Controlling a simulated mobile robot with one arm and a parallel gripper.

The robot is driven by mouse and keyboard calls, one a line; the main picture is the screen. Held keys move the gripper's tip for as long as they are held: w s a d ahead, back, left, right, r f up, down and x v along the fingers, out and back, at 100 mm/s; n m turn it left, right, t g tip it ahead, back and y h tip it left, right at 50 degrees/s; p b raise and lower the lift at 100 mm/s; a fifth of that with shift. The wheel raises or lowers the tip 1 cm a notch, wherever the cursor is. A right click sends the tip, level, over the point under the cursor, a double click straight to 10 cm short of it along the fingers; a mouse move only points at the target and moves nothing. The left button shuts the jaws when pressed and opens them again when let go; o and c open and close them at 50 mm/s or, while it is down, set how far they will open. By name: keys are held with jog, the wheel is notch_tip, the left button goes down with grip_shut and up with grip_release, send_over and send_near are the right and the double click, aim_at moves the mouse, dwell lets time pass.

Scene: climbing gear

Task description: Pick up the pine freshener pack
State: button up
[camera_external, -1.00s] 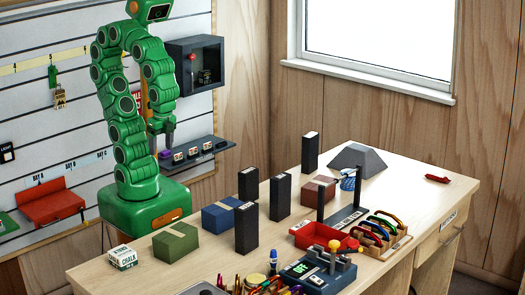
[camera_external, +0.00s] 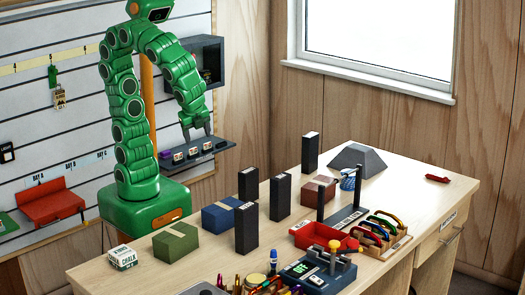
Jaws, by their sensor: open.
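My gripper (camera_external: 199,138) is open and points down above the dark wall shelf (camera_external: 222,146), over its right part. Several small dark packs with pale labels stand in a row on this shelf, among them a middle pack (camera_external: 193,153) and a right pack (camera_external: 207,147). A purple item (camera_external: 165,155) is at the shelf's left end. The labels are too small to read, so I cannot tell which one is the pine freshener pack. I see nothing held between the fingers; they look close above the packs, and I cannot tell whether they touch any.
A dark open cabinet (camera_external: 214,48) hangs above the shelf, partly behind my arm. The wooden workbench (camera_external: 405,180) in front carries upright black blocks (camera_external: 246,228), a blue box (camera_external: 220,214), a green box (camera_external: 176,242) and a red tray (camera_external: 322,238). A red wall bin (camera_external: 52,204) is at left.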

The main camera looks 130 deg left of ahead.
jog(key=w+a+m+y, duration=0.4)
jog(key=w+m+y, duration=0.15)
jog(key=w, duration=0.95)
jog(key=m+t+y, duration=0.2)
jog(key=m+y, duration=0.2)
jog(key=m, duration=0.4)
send_over(281, 187)
jog(key=s+d, duration=0.2)
jog(key=d, duration=0.3)
jog(key=f, duration=0.9)
jog(key=shift+w+f, duration=0.2)
jog(key=shift+f, duration=0.05)
jog(key=shift+x, duration=3.9)
jog(key=shift+d+f, duration=0.1)
jog(key=shift+f, duration=0.05)
jog(key=shift+c, duration=0.3)
jog(key=c, duration=1)
jog(key=shift+c, duration=0.2)
